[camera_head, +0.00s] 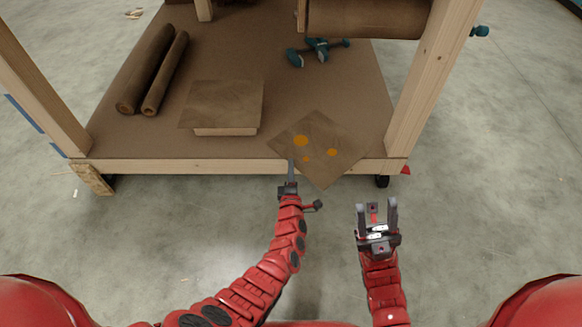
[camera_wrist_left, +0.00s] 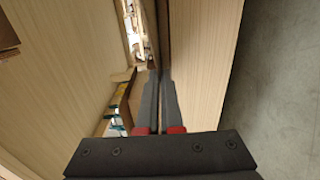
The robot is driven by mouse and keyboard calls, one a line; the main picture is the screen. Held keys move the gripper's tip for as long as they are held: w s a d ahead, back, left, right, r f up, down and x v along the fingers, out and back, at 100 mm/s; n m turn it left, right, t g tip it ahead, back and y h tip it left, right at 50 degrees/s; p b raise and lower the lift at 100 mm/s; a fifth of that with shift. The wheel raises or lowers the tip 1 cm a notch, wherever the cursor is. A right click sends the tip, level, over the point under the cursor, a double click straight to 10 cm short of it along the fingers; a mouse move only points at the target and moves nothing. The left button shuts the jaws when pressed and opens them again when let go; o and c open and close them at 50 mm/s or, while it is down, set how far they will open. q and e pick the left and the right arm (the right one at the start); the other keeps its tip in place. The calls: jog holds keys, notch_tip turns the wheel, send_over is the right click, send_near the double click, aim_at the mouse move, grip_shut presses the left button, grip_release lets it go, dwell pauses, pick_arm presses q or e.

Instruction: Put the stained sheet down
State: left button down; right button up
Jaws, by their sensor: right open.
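The stained sheet (camera_head: 335,135) is a thin brown square with several orange spots. In the head view it lies over the front right of the low shelf, turned cornerwise, with its near corner past the front beam. I cannot tell whether it touches the shelf. My left gripper (camera_head: 291,168) is at the sheet's near left edge, shut on it. In the left wrist view its fingers (camera_wrist_left: 160,88) are close together, with a thin edge between them. My right gripper (camera_head: 377,210) is open and empty, in front of the shelf, apart from the sheet.
The shelf (camera_head: 225,55) holds a stack of plain brown sheets (camera_head: 222,105) left of the stained one. Two brown rolls (camera_head: 152,70) lie further left, and teal clamps (camera_head: 318,51) lie behind. Wooden posts (camera_head: 428,90) stand at the shelf's front corners.

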pick_arm(q)
jog(key=c, duration=1.1)
grip_release()
